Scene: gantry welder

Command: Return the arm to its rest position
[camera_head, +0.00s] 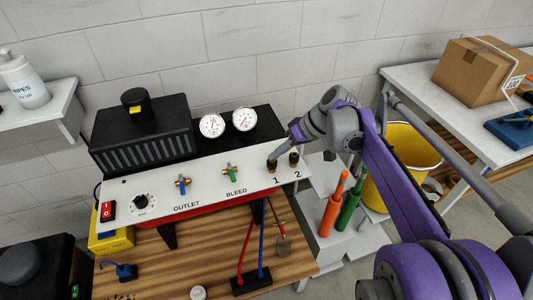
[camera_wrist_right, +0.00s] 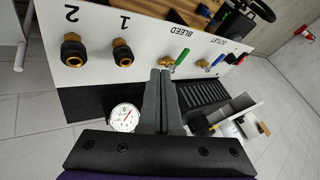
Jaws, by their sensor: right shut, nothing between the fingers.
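My right arm (camera_head: 400,170), purple and grey, reaches in from the right in the head view. Its gripper (camera_head: 277,153) is above the white panel (camera_head: 150,190), close to fitting 1 (camera_head: 272,165) and beside fitting 2 (camera_head: 294,159). In the right wrist view the fingers of the right gripper (camera_wrist_right: 164,76) are together and empty. There, fitting 1 (camera_wrist_right: 122,52) and fitting 2 (camera_wrist_right: 74,50) lie left of the fingertips. The green-handled bleed valve (camera_wrist_right: 170,62) is just beyond them. My left gripper is in neither view.
Two pressure gauges (camera_head: 228,122) stand behind the panel, with a black finned unit (camera_head: 145,140) to their left. Red and blue hoses (camera_head: 262,240) hang in front. Orange (camera_head: 331,212) and green (camera_head: 348,210) handled tools and a yellow bucket (camera_head: 405,150) are at the right.

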